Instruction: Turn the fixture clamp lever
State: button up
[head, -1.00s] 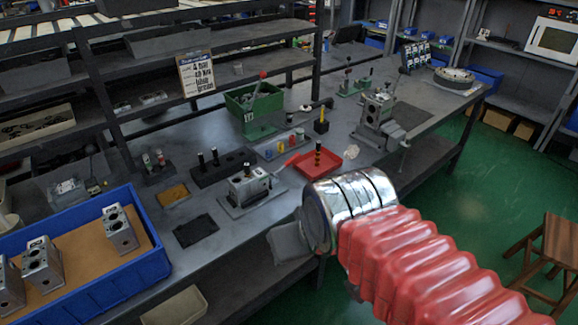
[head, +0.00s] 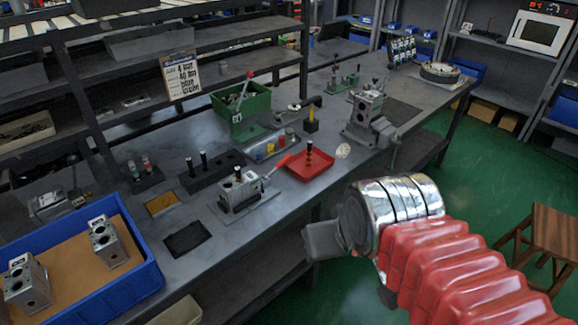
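A grey clamping fixture (head: 245,208) sits near the table's front edge with a metal valve block (head: 240,190) in it. A lever with a red handle (head: 277,167) sticks out from the fixture's right side, tilted up to the right. A black-topped pin stands on the block. My gripper (head: 318,241), a grey end on a silver wrist with a red bellows sleeve, is in front of the table edge, right of and nearer than the fixture. It is apart from the lever. Its fingers are seen from behind, so their opening does not show.
A red tray (head: 310,172) with a dark-banded orange pin stands right of the lever. A second fixture (head: 368,125) is farther right. A green bin (head: 240,112) stands behind. A blue crate (head: 137,232) with valve blocks is at left. A wooden stool (head: 540,232) stands on the floor.

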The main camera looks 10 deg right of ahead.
aim_at(283, 161)
jog(key=z, duration=0.05)
jog(key=i, duration=1)
jog(key=u, duration=2.25)
jog(key=k, duration=0.75)
